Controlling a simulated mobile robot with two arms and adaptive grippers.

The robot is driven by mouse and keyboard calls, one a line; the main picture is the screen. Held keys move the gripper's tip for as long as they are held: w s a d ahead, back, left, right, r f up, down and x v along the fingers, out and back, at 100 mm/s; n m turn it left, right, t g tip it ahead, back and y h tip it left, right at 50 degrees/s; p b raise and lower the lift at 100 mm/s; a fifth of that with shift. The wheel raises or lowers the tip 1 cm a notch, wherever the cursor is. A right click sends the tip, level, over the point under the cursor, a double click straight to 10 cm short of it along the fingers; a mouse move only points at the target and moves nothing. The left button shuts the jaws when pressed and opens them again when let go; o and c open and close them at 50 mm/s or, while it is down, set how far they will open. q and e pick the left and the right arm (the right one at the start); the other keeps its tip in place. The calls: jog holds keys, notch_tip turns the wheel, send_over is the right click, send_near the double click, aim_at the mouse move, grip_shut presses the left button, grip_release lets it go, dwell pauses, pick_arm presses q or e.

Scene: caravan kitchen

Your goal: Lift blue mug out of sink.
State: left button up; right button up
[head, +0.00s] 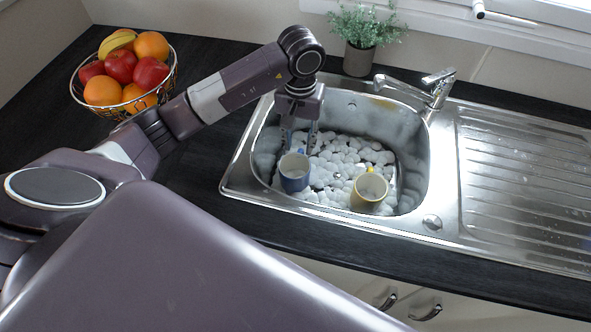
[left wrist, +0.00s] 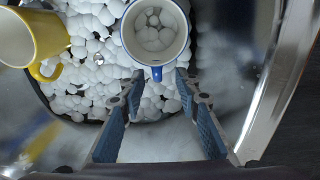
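The blue mug (head: 294,180) stands upright in the sink (head: 238,172), at its left side, among white foam-like lumps. In the left wrist view the mug (left wrist: 157,60) shows its pale inside, blue rim and a blue handle pointing toward my gripper. My left gripper (head: 300,143) reaches down into the sink just behind the mug. In the left wrist view the left gripper (left wrist: 158,80) is open, with the mug's handle between or just ahead of its fingertips. I cannot tell whether the fingers touch it. My right gripper is not in view.
A yellow mug (head: 369,190) stands in the sink to the right of the blue one. The faucet (head: 430,90) rises at the back rim. A drainboard (head: 520,190) lies right, a fruit basket (head: 125,75) left, and a potted plant (head: 358,58) behind.

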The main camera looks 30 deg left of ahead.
aim_at(300, 160)
pick_arm(q)
jog(key=shift+f, duration=0.6)
jog(key=f, duration=0.2)
jog(key=f+p, duration=0.1)
jog(key=f, duration=0.1)
jog(key=f+p, duration=0.1)
jog(key=f, duration=0.1)
jog(key=shift+w+d, duration=0.15)
jog(key=shift+w, duration=0.15)
jog(key=shift+f, duration=0.6)
grip_shut()
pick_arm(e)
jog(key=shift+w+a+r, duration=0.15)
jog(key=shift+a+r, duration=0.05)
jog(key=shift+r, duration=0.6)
